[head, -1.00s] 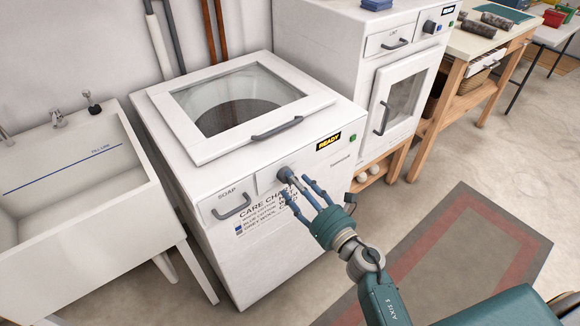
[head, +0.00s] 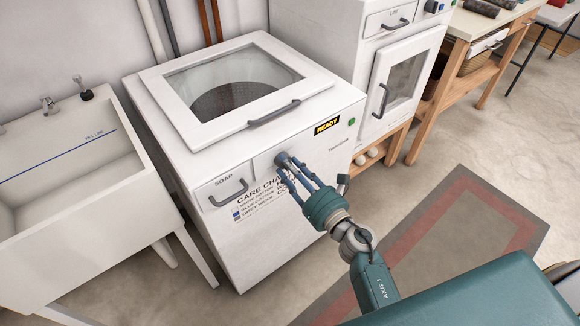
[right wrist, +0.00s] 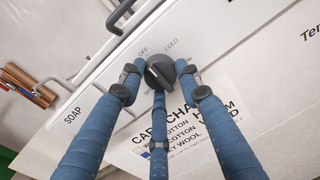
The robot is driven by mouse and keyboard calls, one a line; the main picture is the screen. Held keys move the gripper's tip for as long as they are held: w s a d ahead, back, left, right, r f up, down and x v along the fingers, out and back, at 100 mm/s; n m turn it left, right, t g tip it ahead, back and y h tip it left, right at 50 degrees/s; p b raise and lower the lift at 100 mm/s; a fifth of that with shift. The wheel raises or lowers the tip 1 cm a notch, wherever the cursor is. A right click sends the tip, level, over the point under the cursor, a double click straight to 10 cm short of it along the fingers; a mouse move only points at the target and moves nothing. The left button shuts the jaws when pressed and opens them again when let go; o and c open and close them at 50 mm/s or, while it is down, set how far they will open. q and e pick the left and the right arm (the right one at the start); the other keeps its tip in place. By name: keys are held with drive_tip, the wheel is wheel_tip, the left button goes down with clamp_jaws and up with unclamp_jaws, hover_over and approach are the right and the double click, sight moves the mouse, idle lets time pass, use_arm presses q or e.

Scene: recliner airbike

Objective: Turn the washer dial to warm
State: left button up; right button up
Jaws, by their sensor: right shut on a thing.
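The white washer (head: 262,235) stands in the middle of the head view, with its lid closed. Its dark grey dial (head: 281,158) is on the front panel, right of the soap drawer. The dial (right wrist: 160,71) also shows in the right wrist view, with the printed words OFF and COLD beside it. I cannot read its exact setting, and no warm label shows clearly. My right gripper (head: 288,164) has its blue fingers shut around the dial. In the right wrist view the fingers (right wrist: 158,77) surround the dial. My left gripper is not in view.
A soap drawer (head: 224,192) with a handle is left of the dial. A care chart (head: 262,197) is below it. A READY display (head: 327,125) and a green button (head: 351,121) are to the right. A sink (head: 70,190) stands left, a dryer (head: 405,75) right.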

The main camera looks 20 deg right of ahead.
drive_tip(key=shift+w+d+r+m+p, duration=0.1)
drive_tip(key=shift+r+m+p, duration=0.3)
drive_tip(key=shift+m, duration=0.2)
drive_tip(key=shift+w+d+f+m+g+y+p, duration=0.15)
drive_tip(key=shift+m+p, duration=1.1)
drive_tip(key=shift+m, duration=2.3)
drive_tip(key=shift+s+d+r+m+g+y+p, duration=0.2)
drive_tip(key=shift+m+p, duration=1.1)
drive_tip(key=shift+m, duration=2.3)
drive_tip(key=shift+w+f+m+g+y+p, duration=0.25)
drive_tip(key=shift+m+p, duration=1)
drive_tip(key=shift+m, duration=2.3)
drive_tip(key=shift+s, duration=0.1)
drive_tip(key=o, duration=1.1)
drive_tip(key=shift+c, duration=0.2)
drive_tip(key=shift+o, duration=0.5)
drive_tip(key=shift+f, duration=0.2)
